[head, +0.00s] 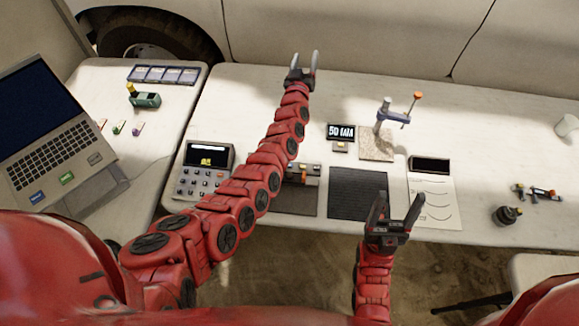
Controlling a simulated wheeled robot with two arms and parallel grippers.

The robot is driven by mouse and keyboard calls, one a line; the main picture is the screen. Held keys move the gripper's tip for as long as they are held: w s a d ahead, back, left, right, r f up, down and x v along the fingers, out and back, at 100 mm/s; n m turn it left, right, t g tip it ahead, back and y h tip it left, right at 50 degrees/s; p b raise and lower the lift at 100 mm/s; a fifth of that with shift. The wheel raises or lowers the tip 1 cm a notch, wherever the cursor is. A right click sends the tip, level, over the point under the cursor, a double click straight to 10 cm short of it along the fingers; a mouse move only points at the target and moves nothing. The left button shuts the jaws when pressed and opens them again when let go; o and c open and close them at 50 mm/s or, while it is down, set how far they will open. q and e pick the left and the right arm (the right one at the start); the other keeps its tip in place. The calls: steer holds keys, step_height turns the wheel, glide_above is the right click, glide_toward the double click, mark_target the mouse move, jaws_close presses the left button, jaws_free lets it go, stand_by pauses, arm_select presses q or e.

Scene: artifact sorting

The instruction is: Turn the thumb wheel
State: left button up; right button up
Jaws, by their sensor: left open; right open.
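No part is clearly recognisable as the thumb wheel at this size. A small stand (384,122) with a blue-grey arm and an orange knob (417,95) rises from a speckled square base at the back of the table. My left gripper (305,58) is open and empty beyond the table's back edge, left of the stand. My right gripper (400,200) is open and empty above the table's front edge, beside the dark ribbed mat (357,185).
A small display (341,131) stands left of the stand. A keypad device (202,171) is at left, a white sheet (433,192) at right. A black round object (507,215) and small tools (538,192) lie farther right. A laptop (50,135) is on the left table.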

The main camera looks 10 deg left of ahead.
arm_select(q)
steer(key=d+r+m+g+h+p, duration=0.15)
steer(key=d+m+g+h, duration=0.35)
steer(key=d, duration=0.6)
steer(key=s+d+m+g, duration=0.2)
steer(key=d, duration=0.2)
steer(key=m+g+y+p, duration=0.4)
steer(key=m+g+y, duration=0.2)
steer(key=g, duration=0.6)
glide_above(290, 175)
step_height(290, 175, down, 8)
steer(key=f, duration=0.1)
step_height(290, 175, down, 15)
steer(key=shift+r+b, duration=0.1)
steer(key=shift+b, duration=0.75)
steer(key=shift+f, duration=1.05)
steer(key=shift+a, duration=0.1)
